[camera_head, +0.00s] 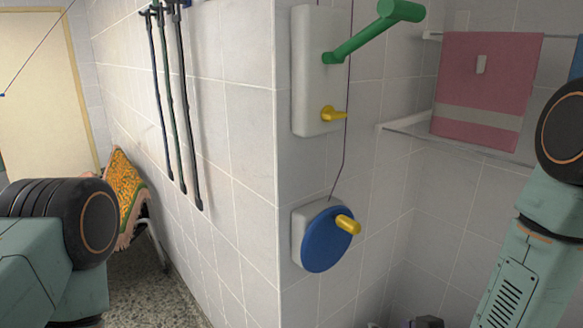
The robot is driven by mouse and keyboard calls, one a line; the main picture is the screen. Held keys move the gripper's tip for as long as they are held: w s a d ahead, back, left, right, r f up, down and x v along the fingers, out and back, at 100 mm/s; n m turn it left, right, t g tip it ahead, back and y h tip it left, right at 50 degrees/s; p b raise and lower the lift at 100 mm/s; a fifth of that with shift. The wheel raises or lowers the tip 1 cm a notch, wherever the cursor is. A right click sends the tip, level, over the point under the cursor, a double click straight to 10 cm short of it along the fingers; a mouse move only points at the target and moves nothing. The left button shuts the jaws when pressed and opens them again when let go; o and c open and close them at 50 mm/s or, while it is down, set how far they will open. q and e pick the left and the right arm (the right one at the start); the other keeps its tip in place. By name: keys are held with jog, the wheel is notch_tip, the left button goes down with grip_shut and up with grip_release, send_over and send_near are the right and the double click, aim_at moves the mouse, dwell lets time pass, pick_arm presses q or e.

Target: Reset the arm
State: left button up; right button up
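My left arm (45,245) comes in at the lower left, showing a teal link and a black joint with an orange ring. My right arm (530,255) comes in at the right edge, with a similar black joint. Neither arm is seen touching anything. No fingers of either gripper show clearly in the head view, so both gripper ends are out of the picture or hidden.
A tiled wall corner juts forward. It carries a white box with a green crank (362,40) and yellow lever (334,114), and a blue wheel (328,240) below. A pink towel (487,88) hangs at right. Leashes (172,105) hang at left, near a patterned cloth (127,195).

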jog(key=s+f+m+g+h+b, duration=0.1)
jog(key=s+f+g+b, duration=0.2)
jog(key=s+f, duration=0.8)
jog(key=s+d+f+g+h+b, duration=0.1)
jog(key=s+f+g+b, duration=0.3)
jog(key=s, duration=1.5)
notch_tip(320, 180, down, 7)
jog(key=g, duration=0.3)
jog(key=shift+d+f+m+g+h+b, duration=0.15)
jog(key=shift+d+m+g+h+b, duration=0.15)
jog(key=shift+m+h, duration=0.1)
jog(key=shift+s, duration=0.1)
jog(key=shift+c, duration=0.4)
